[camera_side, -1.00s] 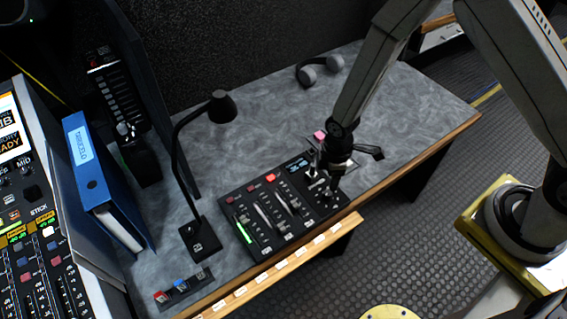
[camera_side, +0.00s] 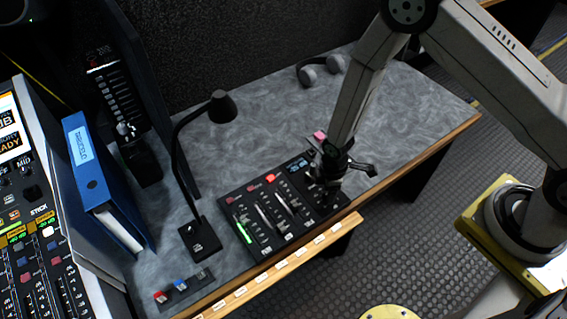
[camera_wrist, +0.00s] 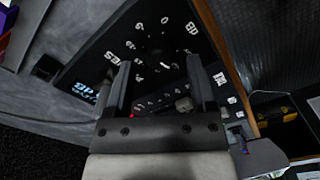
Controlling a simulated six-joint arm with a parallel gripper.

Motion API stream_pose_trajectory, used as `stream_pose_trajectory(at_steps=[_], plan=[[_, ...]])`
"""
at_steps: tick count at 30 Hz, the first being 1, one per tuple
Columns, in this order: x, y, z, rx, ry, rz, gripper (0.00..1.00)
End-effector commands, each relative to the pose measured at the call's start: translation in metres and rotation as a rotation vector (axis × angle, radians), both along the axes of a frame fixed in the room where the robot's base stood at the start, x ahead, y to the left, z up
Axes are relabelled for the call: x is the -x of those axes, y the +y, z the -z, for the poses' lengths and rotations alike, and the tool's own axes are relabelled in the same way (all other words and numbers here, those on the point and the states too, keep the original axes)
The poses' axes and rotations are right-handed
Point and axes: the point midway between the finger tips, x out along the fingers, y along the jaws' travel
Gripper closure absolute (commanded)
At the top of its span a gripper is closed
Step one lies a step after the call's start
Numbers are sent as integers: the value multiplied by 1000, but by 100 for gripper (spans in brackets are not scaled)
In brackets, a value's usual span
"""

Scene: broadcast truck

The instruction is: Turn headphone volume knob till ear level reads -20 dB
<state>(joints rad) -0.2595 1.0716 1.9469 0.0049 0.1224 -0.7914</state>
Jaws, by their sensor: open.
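The black mixer panel (camera_side: 256,237) lies on the grey desk, with faders and a small lit display (camera_side: 297,165) near its upper right corner. My gripper (camera_side: 325,193) points down over the panel's right end, and its body hides most of the controls there. In the wrist view my gripper (camera_wrist: 160,66) is open, its two fingers apart over the panel face (camera_wrist: 118,40). Between and beyond the fingertips is a dark round area ringed by white scale marks, likely the headphone knob (camera_wrist: 155,46). I cannot tell whether the fingers touch it. The display (camera_wrist: 84,92) is partly visible, its reading illegible.
Headphones (camera_side: 320,70) lie at the back of the desk. A small button strip (camera_side: 182,289) sits at the front left. The desk right of my gripper is clear.

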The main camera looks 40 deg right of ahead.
Motion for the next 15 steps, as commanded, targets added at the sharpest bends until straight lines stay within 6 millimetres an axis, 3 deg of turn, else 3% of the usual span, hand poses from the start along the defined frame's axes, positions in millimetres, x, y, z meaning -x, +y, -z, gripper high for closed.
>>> stream_pose_trajectory(at_steps=[6, 15], plan=[[0, 0, 11, 0, 1, 0, 29], [0, 0, 13, 0, 0, 0, 29]])
